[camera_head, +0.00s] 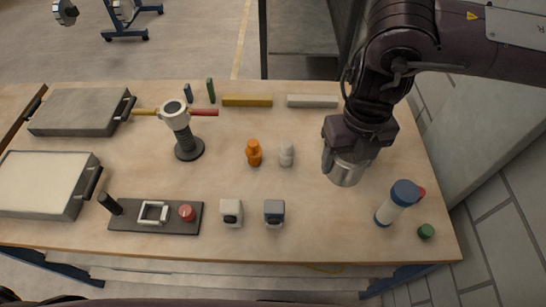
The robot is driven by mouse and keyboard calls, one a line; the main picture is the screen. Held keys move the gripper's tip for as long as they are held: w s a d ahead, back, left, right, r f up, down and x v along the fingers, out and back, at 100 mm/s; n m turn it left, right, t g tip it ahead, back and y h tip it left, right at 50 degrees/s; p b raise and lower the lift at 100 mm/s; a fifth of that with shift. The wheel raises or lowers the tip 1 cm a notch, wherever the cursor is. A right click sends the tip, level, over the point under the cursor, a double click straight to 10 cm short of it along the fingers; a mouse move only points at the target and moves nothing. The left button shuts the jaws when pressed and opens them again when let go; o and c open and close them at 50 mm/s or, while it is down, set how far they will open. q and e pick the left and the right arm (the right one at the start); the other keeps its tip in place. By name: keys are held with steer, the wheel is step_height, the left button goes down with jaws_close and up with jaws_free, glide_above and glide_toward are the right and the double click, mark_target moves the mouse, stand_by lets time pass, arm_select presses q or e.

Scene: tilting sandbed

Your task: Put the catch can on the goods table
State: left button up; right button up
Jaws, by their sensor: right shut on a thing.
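A silver metal can (347,173), which looks like the catch can, is at the right of the wooden table (330,225) in the head view. My right gripper (345,155) comes down from the upper right and is shut on the can. The gripper hides the can's upper part, and I cannot tell if its base touches the table. I cannot tell from the picture whether this table is the goods table. My left gripper is not in view.

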steer(key=shift+s+f, duration=0.1)
steer(key=shift+f, duration=0.2)
step_height(320, 180, down, 16)
steer(key=shift+r+b, duration=0.25)
steer(key=shift+b, duration=0.55)
steer(key=shift+f+b, duration=0.35)
steer(key=shift+f, duration=1.6)
steer(key=shift+f, duration=0.1)
steer(key=o, duration=1.2)
